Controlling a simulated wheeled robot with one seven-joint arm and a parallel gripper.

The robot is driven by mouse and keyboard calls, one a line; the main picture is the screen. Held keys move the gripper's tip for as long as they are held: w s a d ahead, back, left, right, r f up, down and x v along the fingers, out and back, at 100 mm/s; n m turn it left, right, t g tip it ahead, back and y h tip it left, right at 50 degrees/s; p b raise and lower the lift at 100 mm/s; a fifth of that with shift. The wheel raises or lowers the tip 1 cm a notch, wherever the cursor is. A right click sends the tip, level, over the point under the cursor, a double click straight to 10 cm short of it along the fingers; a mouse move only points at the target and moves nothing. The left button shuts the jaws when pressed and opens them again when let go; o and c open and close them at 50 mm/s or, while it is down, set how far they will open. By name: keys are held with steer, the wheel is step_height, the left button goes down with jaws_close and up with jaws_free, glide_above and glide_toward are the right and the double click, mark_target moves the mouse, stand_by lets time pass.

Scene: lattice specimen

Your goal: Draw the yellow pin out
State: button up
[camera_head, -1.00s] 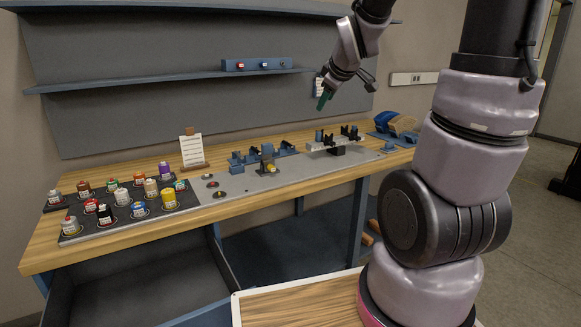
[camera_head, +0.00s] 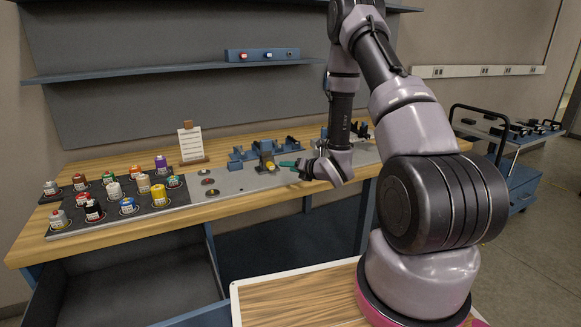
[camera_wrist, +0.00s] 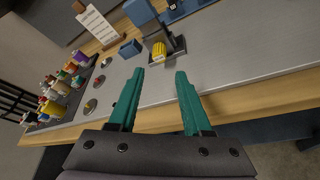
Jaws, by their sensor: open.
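The yellow pin (camera_wrist: 159,48) shows as a yellow ribbed knob at the front of a dark bracket (camera_wrist: 174,42) on the grey plate. In the head view the yellow pin (camera_head: 270,166) is small and sits just left of my gripper's fingertips. My gripper (camera_head: 290,164) points left toward it at low height over the plate. In the wrist view my gripper (camera_wrist: 159,74) has its two green fingers spread apart with nothing between them. The knob lies beyond the fingertips, roughly in line with the gap, and is not touched.
A blue block (camera_wrist: 130,48) stands left of the bracket. Several coloured jars stand on a dark mat (camera_head: 112,213) at the bench's left. A card on a wooden stand (camera_head: 191,144) is behind.

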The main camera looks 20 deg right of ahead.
mark_target(273, 166)
steer(key=x, duration=1)
steer(key=shift+w+a+f, duration=0.15)
steer(key=shift+w+a, duration=0.05)
steer(key=shift+w, duration=0.15)
jaws_close()
